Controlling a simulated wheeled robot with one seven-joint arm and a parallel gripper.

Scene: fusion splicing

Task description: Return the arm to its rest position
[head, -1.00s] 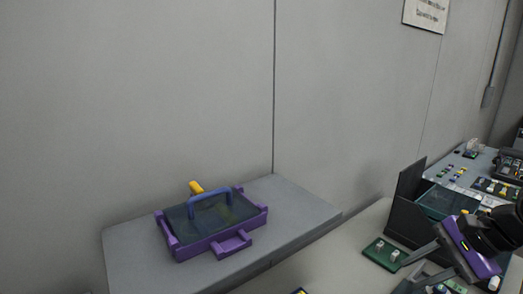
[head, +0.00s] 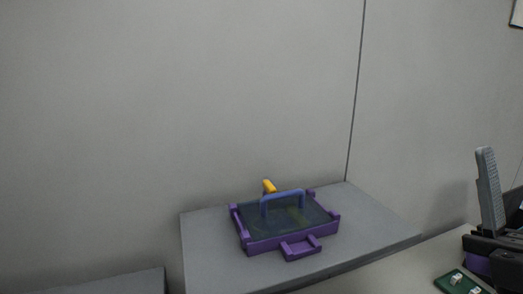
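My gripper shows only in part at the right edge of the head view. One grey, ridged finger (head: 490,190) points upward from a dark and purple body (head: 478,263). The second finger cannot be made out, so I cannot tell how far the jaws are apart or whether anything is between them. The rest of my arm is outside the picture.
A purple tray (head: 262,246) with a dark translucent lid, blue handle (head: 283,195) and yellow piece (head: 268,186) sits on a grey raised surface (head: 375,232) by the wall. A small green board (head: 457,284) lies on the bench below my gripper.

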